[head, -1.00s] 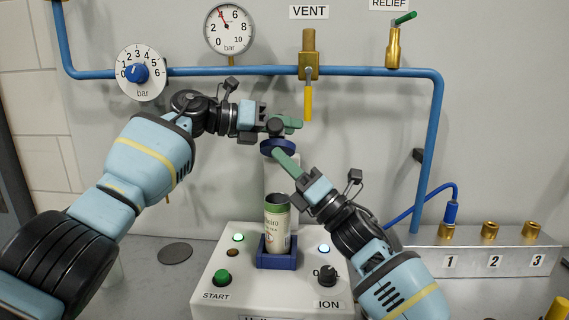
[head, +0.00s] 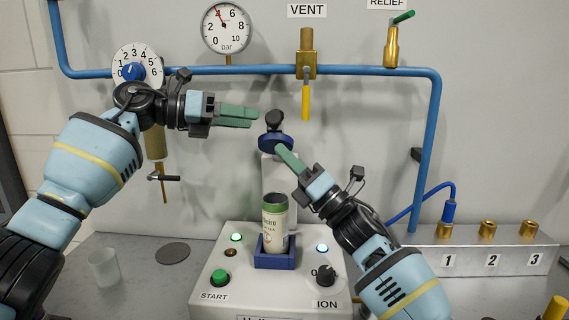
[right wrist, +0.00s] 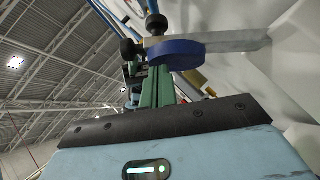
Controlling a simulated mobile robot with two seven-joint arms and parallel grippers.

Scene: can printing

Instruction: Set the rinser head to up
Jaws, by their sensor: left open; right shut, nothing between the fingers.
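The rinser head is a blue disc (head: 276,144) with a black knob (head: 274,121) on top, at the upper end of a white column (head: 273,188). In the right wrist view the blue disc (right wrist: 173,52) and black knob (right wrist: 156,23) show close to the fingers. My right gripper (head: 281,151) is shut and empty, its green fingertips at the underside of the disc; I cannot tell whether they touch it. My left gripper (head: 256,117) is open and empty, just left of the knob and apart from it. Below, a printed can (head: 275,225) stands upright in a blue holder (head: 274,260).
The white machine base (head: 212,268) carries a green START button (head: 220,276) and a black ION knob (head: 326,276). A blue pipe (head: 385,72) with a yellow VENT lever (head: 305,100) runs behind. A clear cup (head: 104,267) stands at the left. A metal manifold (head: 470,252) sits right.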

